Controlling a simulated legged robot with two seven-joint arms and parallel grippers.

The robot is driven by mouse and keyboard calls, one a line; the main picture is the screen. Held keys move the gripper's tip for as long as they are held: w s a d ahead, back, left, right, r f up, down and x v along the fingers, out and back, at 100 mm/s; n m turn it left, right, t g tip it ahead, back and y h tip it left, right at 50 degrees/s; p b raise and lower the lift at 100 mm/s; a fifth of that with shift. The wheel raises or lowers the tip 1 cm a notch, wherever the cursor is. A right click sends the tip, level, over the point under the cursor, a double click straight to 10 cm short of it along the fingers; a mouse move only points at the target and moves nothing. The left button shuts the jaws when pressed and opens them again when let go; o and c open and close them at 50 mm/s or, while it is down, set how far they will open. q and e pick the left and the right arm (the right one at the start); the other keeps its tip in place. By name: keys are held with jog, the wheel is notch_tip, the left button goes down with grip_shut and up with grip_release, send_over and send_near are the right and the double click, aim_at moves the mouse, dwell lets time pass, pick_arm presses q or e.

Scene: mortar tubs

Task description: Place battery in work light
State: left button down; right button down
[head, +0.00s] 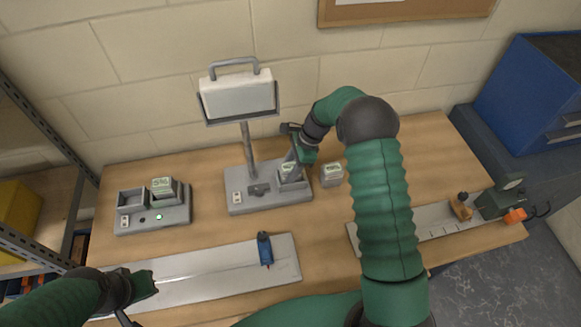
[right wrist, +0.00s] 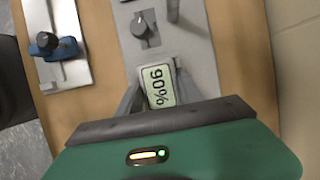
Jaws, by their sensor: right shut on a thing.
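The work light (head: 238,97) stands at the back of the bench, with a pale lamp panel on a post. Its grey base (head: 242,204) has a knob (right wrist: 145,28) and a battery socket (head: 295,184) at the right end. My right gripper (head: 297,160) is shut on a battery (head: 288,169) at this socket.
Another battery (head: 332,175) stands on the bench just right of the base. A charger (head: 153,222) at the left has a green light and a battery (head: 163,186) in its right bay. A blue clamp tool (head: 265,249) lies on the metal plate (head: 205,266). Bare bench shows between them.

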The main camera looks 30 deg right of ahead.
jog(key=c, duration=0.8)
grip_release()
jog(key=shift+s, duration=0.1)
jog(key=shift+o, duration=0.2)
jog(key=shift+d, duration=0.1)
jog(key=shift+d+r, duration=0.1)
jog(key=shift+d, duration=0.05)
jog(key=b+v, duration=0.2)
jog(key=v, duration=0.9)
jog(key=s+a+f+n+h, duration=0.1)
jog(key=s+a+n, duration=0.2)
jog(key=s+n, duration=0.3)
jog(key=s+a+f+n+t+h, duration=0.1)
jog(key=s+a+n, duration=0.3)
jog(key=s+n, duration=0.3)
jog(key=s+a+n+h, duration=0.2)
jog(key=s+a+n, duration=0.2)
jog(key=s+n, duration=0.3)
jog(key=shift+s+a+f+n+t, duration=0.3)
jog(key=shift+f+n, duration=0.1)
jog(key=shift+n, duration=0.1)
